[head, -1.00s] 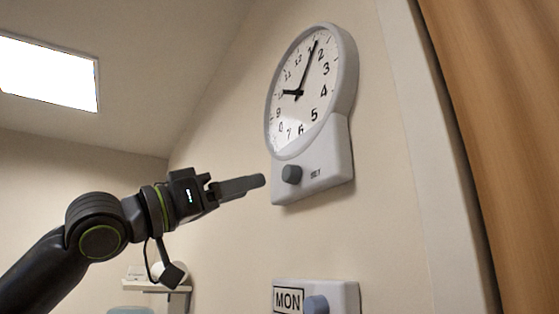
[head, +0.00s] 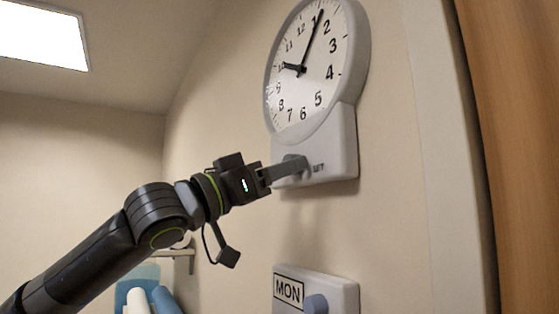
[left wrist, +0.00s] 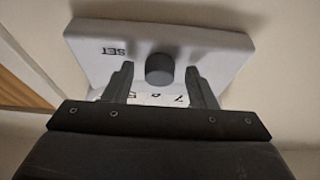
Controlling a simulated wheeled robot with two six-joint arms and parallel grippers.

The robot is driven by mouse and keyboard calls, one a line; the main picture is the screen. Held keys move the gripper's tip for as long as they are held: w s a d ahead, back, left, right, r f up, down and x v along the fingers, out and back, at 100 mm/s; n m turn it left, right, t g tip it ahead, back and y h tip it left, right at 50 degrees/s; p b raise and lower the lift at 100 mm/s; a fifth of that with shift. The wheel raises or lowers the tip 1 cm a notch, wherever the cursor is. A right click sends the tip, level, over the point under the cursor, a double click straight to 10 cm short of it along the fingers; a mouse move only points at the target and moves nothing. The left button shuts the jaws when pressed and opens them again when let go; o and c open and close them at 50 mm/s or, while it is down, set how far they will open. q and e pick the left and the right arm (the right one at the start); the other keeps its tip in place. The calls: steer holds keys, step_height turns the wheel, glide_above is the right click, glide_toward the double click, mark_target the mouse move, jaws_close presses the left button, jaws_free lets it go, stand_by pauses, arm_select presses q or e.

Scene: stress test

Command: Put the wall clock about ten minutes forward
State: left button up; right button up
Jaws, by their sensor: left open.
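The wall clock (head: 312,90) hangs on the wall at the upper middle of the head view, its top edge cut off. Its short hand points near 10 and its long hand just past 1. A grey base box (head: 340,150) below the dial bears a round dark knob and the word SET. In the left wrist view the knob (left wrist: 160,68) sits between the two open fingers of my left gripper (left wrist: 159,82), with a gap on each side. In the head view my left gripper (head: 290,168) is at the knob and partly hides it. My right gripper is not in view.
A MON day panel (head: 335,292) with a blue-grey knob (head: 316,304) is on the wall below the clock. A wooden door or panel (head: 515,130) is at the right. A shelf (head: 178,253) and blue and white items are at the lower left.

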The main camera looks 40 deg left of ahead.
arm_select(q)
steer(key=c, duration=1)
steer(key=shift+o, duration=0.2)
steer(key=shift+a+m+h, duration=0.1)
steer(key=shift+m+h, duration=0.3)
steer(key=shift+m, duration=0.1)
steer(key=shift+w+a+r+m+g+h+b, duration=0.15)
steer(key=shift+m+g+h, duration=0.75)
steer(key=shift+m, duration=1.85)
steer(key=shift+s+a+r+m+g+h+b, duration=0.1)
steer(key=shift+m+g+h, duration=0.8)
steer(key=shift+m, duration=1.8)
steer(key=shift+w+a+r+m+g+h+b, duration=0.15)
steer(key=shift+m+g+h, duration=0.75)
steer(key=shift+m, duration=1.85)
steer(key=shift+s+f, duration=0.1)
